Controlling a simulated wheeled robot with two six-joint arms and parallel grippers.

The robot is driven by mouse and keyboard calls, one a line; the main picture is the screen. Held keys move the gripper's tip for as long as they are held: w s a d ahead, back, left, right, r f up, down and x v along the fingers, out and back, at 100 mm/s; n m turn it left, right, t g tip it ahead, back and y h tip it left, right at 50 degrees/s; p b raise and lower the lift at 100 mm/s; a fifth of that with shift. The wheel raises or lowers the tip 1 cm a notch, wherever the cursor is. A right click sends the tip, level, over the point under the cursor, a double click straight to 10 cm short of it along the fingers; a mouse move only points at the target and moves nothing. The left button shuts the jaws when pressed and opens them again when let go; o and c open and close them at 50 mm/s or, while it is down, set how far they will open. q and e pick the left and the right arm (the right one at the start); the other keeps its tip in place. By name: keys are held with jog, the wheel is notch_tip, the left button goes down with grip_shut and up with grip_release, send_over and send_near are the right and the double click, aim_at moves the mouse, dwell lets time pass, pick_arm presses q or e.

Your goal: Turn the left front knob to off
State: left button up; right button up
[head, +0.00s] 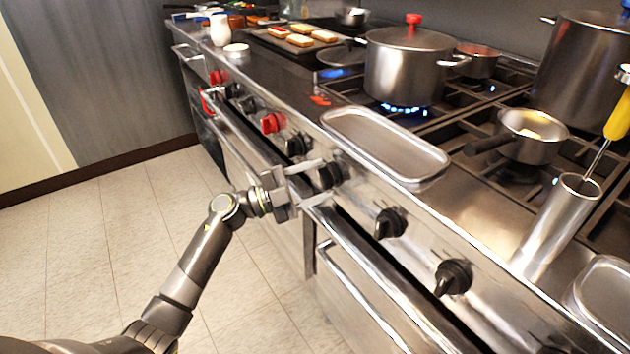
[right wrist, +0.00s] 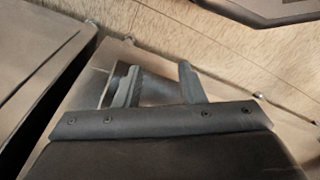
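A row of knobs runs along the steel range front in the head view. My left gripper (head: 322,180) is at a black knob (head: 329,175) near the middle of this row. Its two pale fingers are spread, one above and one below the knob. I cannot tell whether they touch it. More black knobs sit to the right, one (head: 390,223) close by and another (head: 453,277) nearer the front. A red knob (head: 271,123) is farther left.
Steel handle bars (head: 365,270) run below the knobs. An oval steel tray (head: 385,147) lies above them. A lidded pot (head: 405,72) stands over blue flames, and a small saucepan (head: 525,137) sits to the right. The tiled floor (head: 100,240) on the left is clear.

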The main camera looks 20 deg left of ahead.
pick_arm(q)
jog(key=c, duration=0.7)
jog(key=shift+o, duration=0.2)
pick_arm(e)
jog(key=shift+r, duration=0.1)
jog(key=shift+d, duration=0.1)
pick_arm(q)
jog(key=m+p, duration=0.1)
jog(key=m+g+p, duration=0.1)
jog(key=m, duration=0.1)
jog(key=m+y+p, duration=0.1)
jog(key=m, duration=0.1)
jog(key=shift+a+r+g, duration=0.1)
jog(key=shift+r+g, duration=0.15)
jog(key=shift+g, duration=0.15)
jog(key=shift+m+g+p, duration=0.3)
jog(key=shift+m+p, duration=0.15)
jog(key=shift+m, duration=0.75)
pick_arm(e)
jog(key=s+d+f, duration=0.2)
jog(key=s+f, duration=0.1)
jog(key=f, duration=0.6)
jog(key=shift+f+h, duration=0.3)
jog(key=shift+f, duration=0.1)
pick_arm(q)
jog(key=shift+y, duration=0.4)
pick_arm(e)
jog(key=shift+d, duration=0.15)
pick_arm(q)
jog(key=o, duration=1)
